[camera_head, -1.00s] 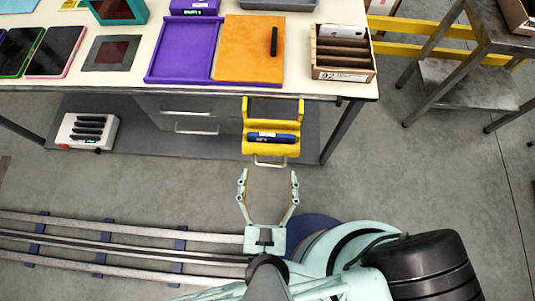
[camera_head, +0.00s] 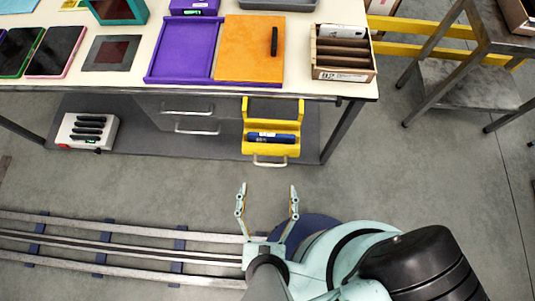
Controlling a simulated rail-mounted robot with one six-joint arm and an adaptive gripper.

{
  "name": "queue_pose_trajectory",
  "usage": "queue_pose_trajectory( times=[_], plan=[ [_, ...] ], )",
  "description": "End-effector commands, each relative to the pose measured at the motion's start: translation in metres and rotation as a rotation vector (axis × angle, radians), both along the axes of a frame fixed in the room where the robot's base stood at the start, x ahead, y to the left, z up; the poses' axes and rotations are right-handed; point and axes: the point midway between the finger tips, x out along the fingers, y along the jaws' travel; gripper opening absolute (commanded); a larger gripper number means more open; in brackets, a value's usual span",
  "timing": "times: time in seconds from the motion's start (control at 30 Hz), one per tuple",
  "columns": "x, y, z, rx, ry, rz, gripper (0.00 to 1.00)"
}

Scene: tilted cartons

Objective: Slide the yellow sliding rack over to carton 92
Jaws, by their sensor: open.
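The yellow sliding rack (camera_head: 285,149) hangs at the table's front edge, with a dark blue device lying in it and a metal handle (camera_head: 270,163) on its front. Carton 92 (camera_head: 343,74) is a cardboard box with dark dividers and a "92" label, standing on the tabletop above and to the right of the rack. My gripper (camera_head: 267,188) is open and empty. Its two fingers point toward the rack, below the handle in the picture and apart from it.
The table (camera_head: 120,72) holds a purple tray (camera_head: 186,48), an orange panel (camera_head: 250,52) and tablets. Drawers (camera_head: 190,110) sit under it, left of the rack. A white box with black slots (camera_head: 87,131) is on the lower shelf. A metal stand (camera_head: 460,85) is at the right.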

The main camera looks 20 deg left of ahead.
Motion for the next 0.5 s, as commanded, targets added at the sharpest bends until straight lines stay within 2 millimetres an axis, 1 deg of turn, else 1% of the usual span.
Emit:
queue_pose_trajectory(
  times=[0.5],
  plan=[
    [-0.026, -0.005, -0.001, 0.001, 0.001, 0.001, 0.77]
  ],
)
